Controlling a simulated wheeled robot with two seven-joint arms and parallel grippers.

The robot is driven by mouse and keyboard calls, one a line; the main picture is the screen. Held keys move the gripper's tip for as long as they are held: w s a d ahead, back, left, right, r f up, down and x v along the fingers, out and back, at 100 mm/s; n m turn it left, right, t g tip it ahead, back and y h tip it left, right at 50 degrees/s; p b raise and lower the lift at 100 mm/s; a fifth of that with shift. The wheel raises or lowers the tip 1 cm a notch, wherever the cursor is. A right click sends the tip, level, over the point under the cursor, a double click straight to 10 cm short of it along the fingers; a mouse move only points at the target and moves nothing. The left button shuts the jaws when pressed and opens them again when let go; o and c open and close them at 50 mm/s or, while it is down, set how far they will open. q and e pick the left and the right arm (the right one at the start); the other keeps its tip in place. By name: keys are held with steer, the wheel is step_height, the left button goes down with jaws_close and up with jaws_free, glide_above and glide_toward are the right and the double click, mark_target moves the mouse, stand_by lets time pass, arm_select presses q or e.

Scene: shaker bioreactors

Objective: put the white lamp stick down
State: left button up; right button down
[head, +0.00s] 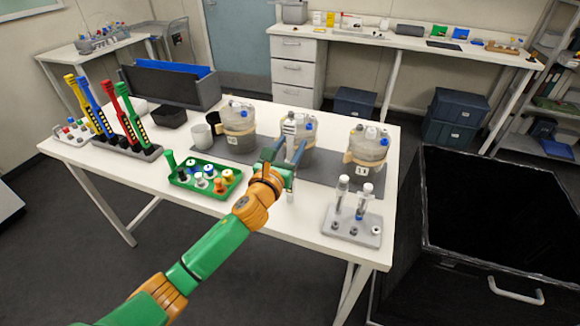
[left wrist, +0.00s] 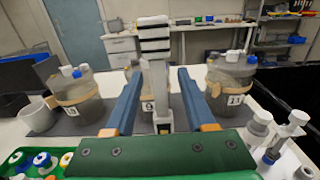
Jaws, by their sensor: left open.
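The white lamp stick (left wrist: 158,75) stands upright in the left wrist view, with dark bands near its top. Its banded top also shows in the head view (head: 289,128), in front of the middle bioreactor. My left gripper (head: 283,150) is open around it. In the left wrist view the fingers of my left gripper (left wrist: 160,80) lie on either side of the stick with a small gap at each. The stick's lower end is partly hidden by my gripper, so I cannot tell for sure whether it touches the table. My right gripper is not in view.
The white table (head: 275,222) holds three bioreactors on a grey mat (head: 318,165). A green rack (head: 205,182) of capped vials stands left of my gripper, and a grey rack (head: 352,226) with tubes stands right. A coloured-tool stand (head: 125,148) is far left. A black bin (head: 490,215) is right.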

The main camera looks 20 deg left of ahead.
arm_select(q)
jaws_close()
stand_by(0.3)
